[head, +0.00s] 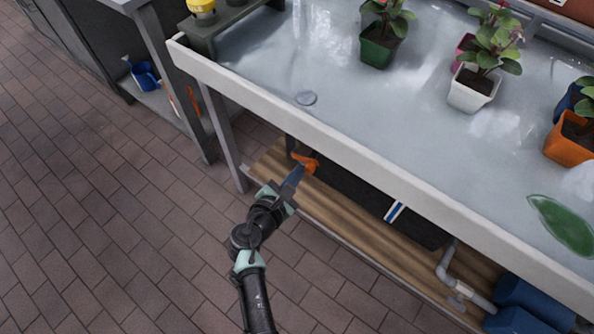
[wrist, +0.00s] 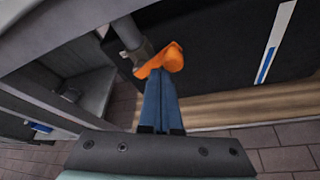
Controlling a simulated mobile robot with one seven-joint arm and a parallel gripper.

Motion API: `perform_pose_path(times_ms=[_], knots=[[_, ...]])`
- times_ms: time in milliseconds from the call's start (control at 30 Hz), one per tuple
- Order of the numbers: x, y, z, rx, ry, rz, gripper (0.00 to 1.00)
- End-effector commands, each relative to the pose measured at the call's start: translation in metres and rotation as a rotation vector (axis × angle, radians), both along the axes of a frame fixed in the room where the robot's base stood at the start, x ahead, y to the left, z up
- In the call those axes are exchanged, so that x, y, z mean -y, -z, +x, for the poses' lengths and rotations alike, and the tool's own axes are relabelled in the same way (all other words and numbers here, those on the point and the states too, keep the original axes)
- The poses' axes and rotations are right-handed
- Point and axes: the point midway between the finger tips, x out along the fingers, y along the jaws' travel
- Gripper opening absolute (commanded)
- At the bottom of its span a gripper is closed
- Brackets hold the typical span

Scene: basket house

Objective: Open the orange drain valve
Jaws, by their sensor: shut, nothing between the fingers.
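The orange drain valve (head: 306,162) sits on a dark pipe under the front edge of the wet grey table, above the wooden lower shelf. In the wrist view the orange handle (wrist: 160,60) shows just past my fingertips, joined to a grey pipe (wrist: 130,38). My gripper (head: 297,172) is shut and empty, its blue-grey fingers pointing at the handle. In the wrist view the fingertips (wrist: 158,76) overlap the handle's lower edge. I cannot tell whether they touch it.
A black box (head: 375,205) stands on the wooden shelf (head: 310,205). Blue containers (head: 540,300) and a grey pipe (head: 450,270) are at right. The brick floor (head: 110,200) at left is clear.

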Motion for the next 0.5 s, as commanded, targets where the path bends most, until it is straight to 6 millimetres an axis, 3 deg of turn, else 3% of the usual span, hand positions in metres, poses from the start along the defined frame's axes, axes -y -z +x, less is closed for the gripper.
perform_pose_path(times_ms=[500], knots=[[-0.0017, -0.0094, 0.0037, -0.065, 0.003, -0.097, 0.00]])
